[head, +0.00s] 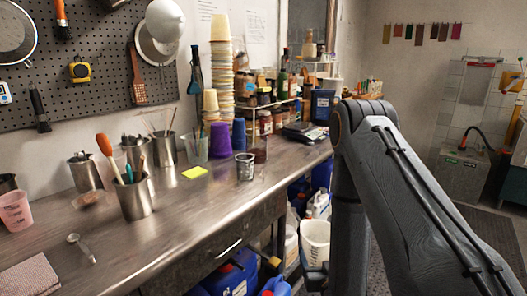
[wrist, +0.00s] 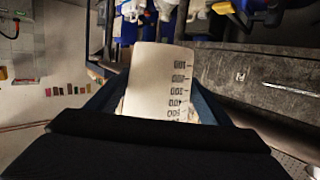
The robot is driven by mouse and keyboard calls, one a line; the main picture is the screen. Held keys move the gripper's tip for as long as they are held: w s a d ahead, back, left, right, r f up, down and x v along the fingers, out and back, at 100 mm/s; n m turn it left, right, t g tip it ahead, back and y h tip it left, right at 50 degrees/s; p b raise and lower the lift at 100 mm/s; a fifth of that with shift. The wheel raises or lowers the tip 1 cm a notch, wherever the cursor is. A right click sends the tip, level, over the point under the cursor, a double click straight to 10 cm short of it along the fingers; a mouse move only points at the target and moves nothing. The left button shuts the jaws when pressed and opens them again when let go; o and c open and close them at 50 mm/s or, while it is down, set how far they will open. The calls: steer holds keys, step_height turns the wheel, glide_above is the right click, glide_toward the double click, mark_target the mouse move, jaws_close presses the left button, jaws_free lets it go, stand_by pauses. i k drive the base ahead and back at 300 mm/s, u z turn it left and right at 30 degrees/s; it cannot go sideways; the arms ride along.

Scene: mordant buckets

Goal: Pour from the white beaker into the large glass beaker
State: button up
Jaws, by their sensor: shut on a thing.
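The white beaker (head: 315,240) is low in front of the counter's edge, beside my arm. In the wrist view the white beaker (wrist: 158,75) shows printed volume marks and sits between the two jaws. My gripper (wrist: 152,98) is shut on it; its dark jaw also shows beside the beaker in the head view (head: 314,277). What is inside the beaker cannot be made out. A clear glass beaker (head: 245,167) stands upright on the counter near its front edge. Another clear glass vessel (head: 195,149) stands farther back; I cannot tell which is the large one.
The steel counter (head: 190,215) has bare room at its front middle. Blue containers (head: 230,275) crowd the space below.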

mark_target(256, 139)
steer(key=k, duration=0.5)
steer(key=z, duration=0.8)
steer(key=i, duration=1.65)
steer(key=u, duration=0.8)
